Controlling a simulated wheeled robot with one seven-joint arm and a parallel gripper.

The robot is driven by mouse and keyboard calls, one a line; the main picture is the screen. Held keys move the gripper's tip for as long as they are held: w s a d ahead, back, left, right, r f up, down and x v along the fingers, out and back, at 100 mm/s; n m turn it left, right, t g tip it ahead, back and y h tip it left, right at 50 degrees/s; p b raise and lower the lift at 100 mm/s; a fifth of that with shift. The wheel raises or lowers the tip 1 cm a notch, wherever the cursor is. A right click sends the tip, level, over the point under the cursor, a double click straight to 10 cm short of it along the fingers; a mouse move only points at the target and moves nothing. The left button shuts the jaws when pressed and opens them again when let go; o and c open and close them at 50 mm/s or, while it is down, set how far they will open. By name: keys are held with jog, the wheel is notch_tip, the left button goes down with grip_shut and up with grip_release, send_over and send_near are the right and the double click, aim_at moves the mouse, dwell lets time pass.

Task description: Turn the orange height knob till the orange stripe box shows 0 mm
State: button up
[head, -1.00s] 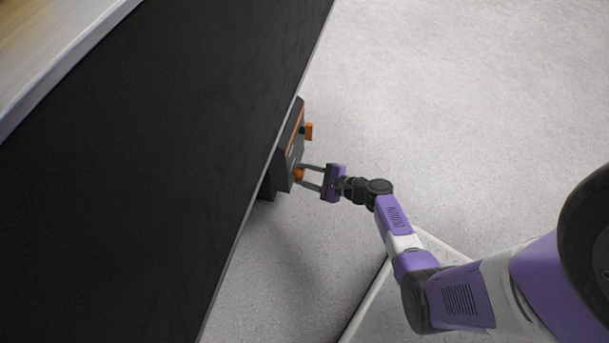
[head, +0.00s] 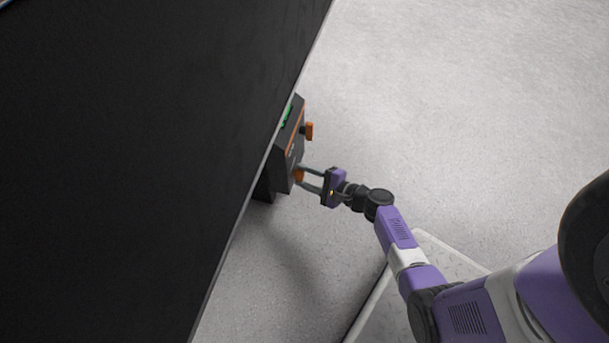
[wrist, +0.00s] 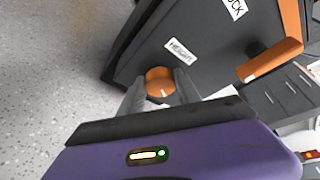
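The orange height knob (wrist: 159,83) sits on the dark face of the instrument box (wrist: 205,55), beside a white label reading HEIGHT (wrist: 180,51). In the head view the knob (head: 299,174) is low on the box (head: 288,150), which shows past the edge of a black panel. My gripper (head: 302,177) has its two fingers on either side of the knob. In the wrist view the fingers (wrist: 160,95) flank the knob, close to its sides; whether they press on it cannot be told. No readout of the stripe box can be read in these views.
An orange lever (wrist: 275,55) juts from the same box, near a partly cut-off label ending in "CK" (wrist: 235,7). The large black panel (head: 130,150) fills the head view's left. Grey drawers (wrist: 275,98) stand behind the box. Open floor (head: 450,90) lies to the right.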

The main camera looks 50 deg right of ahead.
jog(key=o, duration=0.4)
jog(key=shift+o, duration=0.2)
jog(key=p+v, duration=0.3)
jog(key=v, duration=0.4)
jog(key=shift+s, duration=0.4)
jog(key=shift+r, duration=0.1)
dwell(0.9)
